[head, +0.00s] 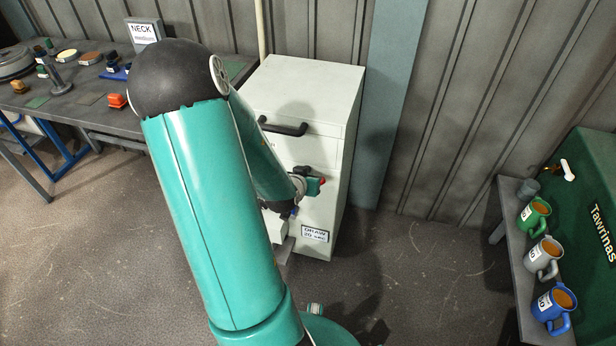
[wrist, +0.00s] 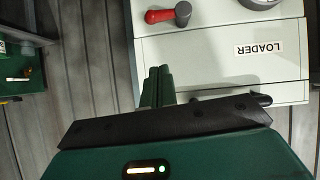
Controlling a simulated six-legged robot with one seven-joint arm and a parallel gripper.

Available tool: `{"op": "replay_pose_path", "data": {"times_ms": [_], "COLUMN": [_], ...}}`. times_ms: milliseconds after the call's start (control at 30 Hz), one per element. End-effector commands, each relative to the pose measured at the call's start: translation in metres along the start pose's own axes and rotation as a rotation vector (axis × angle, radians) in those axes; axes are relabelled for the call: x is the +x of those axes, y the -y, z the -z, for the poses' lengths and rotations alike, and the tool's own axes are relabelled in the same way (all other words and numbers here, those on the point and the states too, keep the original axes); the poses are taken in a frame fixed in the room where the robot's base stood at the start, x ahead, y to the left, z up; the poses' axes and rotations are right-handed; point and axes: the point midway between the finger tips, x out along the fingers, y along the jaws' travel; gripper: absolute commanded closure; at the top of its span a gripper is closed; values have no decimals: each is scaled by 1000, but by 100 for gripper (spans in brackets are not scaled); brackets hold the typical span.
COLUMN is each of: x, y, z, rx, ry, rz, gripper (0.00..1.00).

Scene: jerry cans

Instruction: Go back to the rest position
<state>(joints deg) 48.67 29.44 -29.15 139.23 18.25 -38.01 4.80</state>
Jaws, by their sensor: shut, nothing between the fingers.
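My teal arm crosses the middle of the head view and bends down in front of a white cabinet (head: 305,85). The arm hides much of the cabinet's left side. In the wrist view my gripper (wrist: 158,86) is shut and empty, its green fingers together, in front of the cabinet (wrist: 220,50). A dark bar handle (wrist: 260,99) lies beside the fingers, partly hidden by my gripper's body. I cannot tell whether the fingers touch the cabinet.
A workbench (head: 115,118) with several small parts and a "NECK" sign (head: 143,31) stands at the left. At the right, green (head: 535,213), grey (head: 543,259) and blue (head: 554,303) mugs stand on a shelf beside a green panel (head: 590,190). The floor between is mostly clear.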

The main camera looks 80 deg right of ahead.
Motion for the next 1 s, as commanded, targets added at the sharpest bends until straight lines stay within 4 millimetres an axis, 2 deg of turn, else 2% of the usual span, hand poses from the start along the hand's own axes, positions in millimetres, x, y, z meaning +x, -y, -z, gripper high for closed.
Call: {"op": "replay_pose_path", "data": {"times_ms": [433, 567, 667, 767, 800, 867, 900, 967, 1000], "x": [-1, -13, -38, -79, -98, -130, -152, -187, -212], "y": [1, 27, 72, 127, 148, 176, 193, 215, 228], "z": [0, 3, 7, 9, 8, 8, 6, 4, 1], "rx": [0, -4, -21, -61, -84, -123, -152, -203, -241], "ry": [1, 24, 69, 132, 158, 193, 217, 248, 269], "rz": [3, 60, 162, 296, 352, 433, 485, 564, 615], "gripper": [100, 100, 100, 100, 100, 100, 100, 100, 100]}}
